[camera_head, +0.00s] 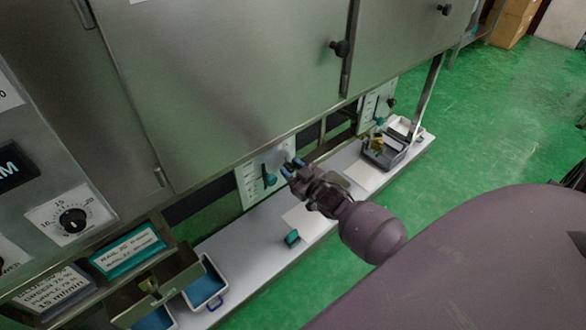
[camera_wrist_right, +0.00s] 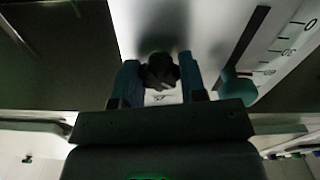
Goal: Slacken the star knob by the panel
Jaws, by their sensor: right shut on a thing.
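My right gripper (camera_head: 291,168) reaches to the pale scale panel (camera_head: 247,184) under the machine's metal housing. In the right wrist view, its two blue fingertips (camera_wrist_right: 159,82) stand on either side of the dark star knob (camera_wrist_right: 160,70) and are shut on it. The panel (camera_wrist_right: 222,28) lies behind the knob, with a slot, scale marks and a teal pointer (camera_wrist_right: 237,86) to the right. The teal pointer also shows in the head view (camera_head: 270,180). In the head view the knob is hidden by the gripper. My left gripper is not in view.
A second scale panel (camera_head: 369,108) is farther right. Below runs a pale ledge (camera_head: 240,238) with a small teal piece (camera_head: 292,237), a grey tray (camera_head: 384,154) and a blue bin (camera_head: 205,284). A dial (camera_head: 72,220) is at left. Green floor (camera_head: 500,120) is open at right.

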